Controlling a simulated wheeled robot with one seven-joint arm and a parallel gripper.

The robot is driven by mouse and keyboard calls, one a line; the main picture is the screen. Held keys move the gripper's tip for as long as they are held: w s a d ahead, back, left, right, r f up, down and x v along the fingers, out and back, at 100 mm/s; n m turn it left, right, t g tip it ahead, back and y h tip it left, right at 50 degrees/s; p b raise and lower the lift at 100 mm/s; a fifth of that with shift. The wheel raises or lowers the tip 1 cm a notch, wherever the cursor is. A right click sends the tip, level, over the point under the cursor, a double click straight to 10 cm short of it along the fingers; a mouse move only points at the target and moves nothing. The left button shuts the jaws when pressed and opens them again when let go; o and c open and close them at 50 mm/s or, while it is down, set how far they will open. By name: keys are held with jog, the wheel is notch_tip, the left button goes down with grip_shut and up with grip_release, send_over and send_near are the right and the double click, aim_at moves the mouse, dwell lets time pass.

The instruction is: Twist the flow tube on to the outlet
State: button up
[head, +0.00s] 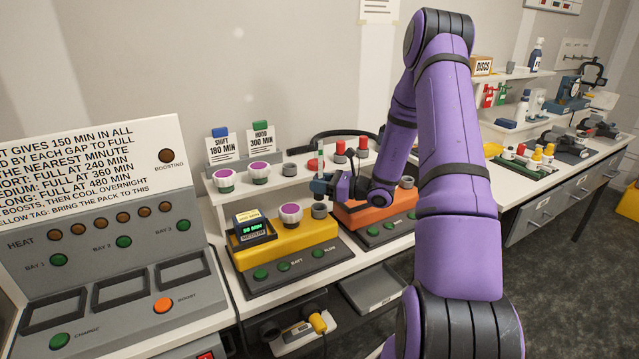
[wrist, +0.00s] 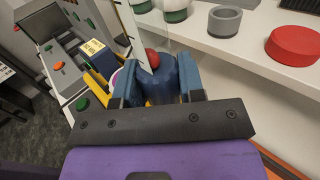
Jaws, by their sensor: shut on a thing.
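My gripper (head: 322,185) is shut on the flow tube (head: 320,160), a slim clear upright tube with green and red marks. In the wrist view the blue fingers (wrist: 160,85) close on its dark blue body (wrist: 158,82), and a red ball (wrist: 152,58) shows at it. The yellow pump unit (head: 290,246) stands below, with a grey round outlet (head: 319,210) on its top right. The tube is held above and close to this outlet. Whether they touch cannot be told. The outlet is hidden in the wrist view.
On the yellow unit are a battery pack (head: 252,229) reading 50 MIN and a white-purple cap (head: 291,212). An orange unit (head: 375,212) stands to the right. A shelf behind holds caps, a grey cup (head: 289,169) and red pieces (head: 338,153). A charger panel (head: 110,270) is at left.

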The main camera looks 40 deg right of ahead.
aim_at(320, 199)
jog(key=shift+f, duration=2.65)
jog(key=m+t+h, duration=0.1)
jog(key=m+h, duration=0.2)
jog(key=h, duration=0.1)
jog(key=m+t+h, duration=0.2)
jog(key=m+h, duration=0.1)
jog(key=h, duration=0.1)
jog(key=shift+a+h, duration=0.1)
jog(key=shift+h, duration=0.3)
jog(key=shift+m+h, duration=1.6)
jog(key=shift+h, duration=0.9)
jog(key=o, duration=1.2)
